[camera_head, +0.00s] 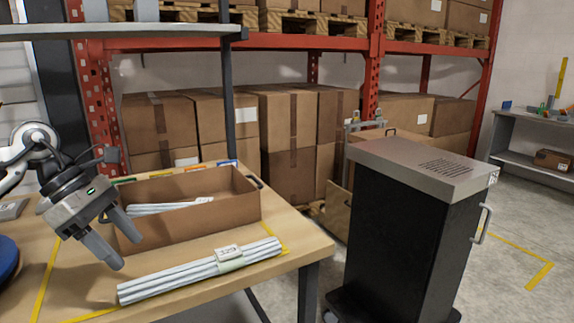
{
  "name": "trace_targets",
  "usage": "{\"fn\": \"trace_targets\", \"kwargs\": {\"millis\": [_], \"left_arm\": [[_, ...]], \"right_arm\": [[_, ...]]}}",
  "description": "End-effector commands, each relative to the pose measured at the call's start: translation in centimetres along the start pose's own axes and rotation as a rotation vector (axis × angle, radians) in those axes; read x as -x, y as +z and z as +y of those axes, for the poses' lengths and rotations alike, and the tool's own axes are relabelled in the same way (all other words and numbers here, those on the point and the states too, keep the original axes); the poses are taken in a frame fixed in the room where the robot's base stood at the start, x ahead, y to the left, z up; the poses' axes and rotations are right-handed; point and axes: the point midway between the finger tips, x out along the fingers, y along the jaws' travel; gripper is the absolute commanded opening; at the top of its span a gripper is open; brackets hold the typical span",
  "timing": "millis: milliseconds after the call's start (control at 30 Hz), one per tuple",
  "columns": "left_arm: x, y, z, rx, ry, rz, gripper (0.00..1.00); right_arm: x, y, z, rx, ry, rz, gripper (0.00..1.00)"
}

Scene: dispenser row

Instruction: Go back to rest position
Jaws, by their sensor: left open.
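My left gripper (118,247) comes in from the left, over the wooden table, with its fingers pointing down and to the right. Its two fingers are apart and nothing shows between them. It is in front of the left part of a brown open box and just left of a bundle of grey-white rods (200,270). The bundle lies on the table with a labelled band around it. My right gripper is not in this view.
The brown box (230,209) on the table (290,262) holds more rods. A black cabinet (400,235) with a grey top stands to the right of the table. Red racks with cartons (290,130) stand behind.

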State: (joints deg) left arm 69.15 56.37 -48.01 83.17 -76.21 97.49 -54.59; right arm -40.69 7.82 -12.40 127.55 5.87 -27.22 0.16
Motion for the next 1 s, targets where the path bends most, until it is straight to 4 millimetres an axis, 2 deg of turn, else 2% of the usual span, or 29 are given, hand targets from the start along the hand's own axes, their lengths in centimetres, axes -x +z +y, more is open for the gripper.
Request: {"fn": "trace_targets", "kwargs": {"millis": [100, 267, 367, 500, 600, 667, 767, 867, 967, 1000], "left_arm": [[-3.0, 2.4, -0.5, 0.017, -0.037, -0.109, 0.57], [-7.4, 6.4, -1.8, 0.083, -0.109, -0.308, 0.57], [-10.4, 9.9, -3.5, 0.185, -0.189, -0.499, 0.57], [-13.4, 15.5, -6.3, 0.486, -0.366, -0.865, 0.57], [-14.1, 17.7, -7.2, 0.812, -0.510, -1.127, 0.57], [-14.3, 17.9, -7.2, 1.039, -0.596, -1.266, 0.57], [-15.2, 16.2, -6.8, 1.460, -0.733, -1.464, 0.57], [-17.2, 12.5, -6.8, 1.928, -0.853, -1.612, 0.57], [-20.4, 7.5, -8.5, 2.425, -0.941, -1.702, 0.57], [-21.9, 5.5, -9.7, -2.401, 0.885, 1.575, 0.57]], "right_arm": [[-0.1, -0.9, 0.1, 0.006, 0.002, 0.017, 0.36], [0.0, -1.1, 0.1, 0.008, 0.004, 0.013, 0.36], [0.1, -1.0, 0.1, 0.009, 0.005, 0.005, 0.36], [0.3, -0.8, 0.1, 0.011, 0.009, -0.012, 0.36], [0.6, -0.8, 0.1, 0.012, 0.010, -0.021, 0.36], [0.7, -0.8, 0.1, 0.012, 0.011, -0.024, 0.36], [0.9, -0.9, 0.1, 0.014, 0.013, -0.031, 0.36], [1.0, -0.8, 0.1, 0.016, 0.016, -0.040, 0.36], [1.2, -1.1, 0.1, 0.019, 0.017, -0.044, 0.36], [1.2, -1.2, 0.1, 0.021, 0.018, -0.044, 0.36]]}}
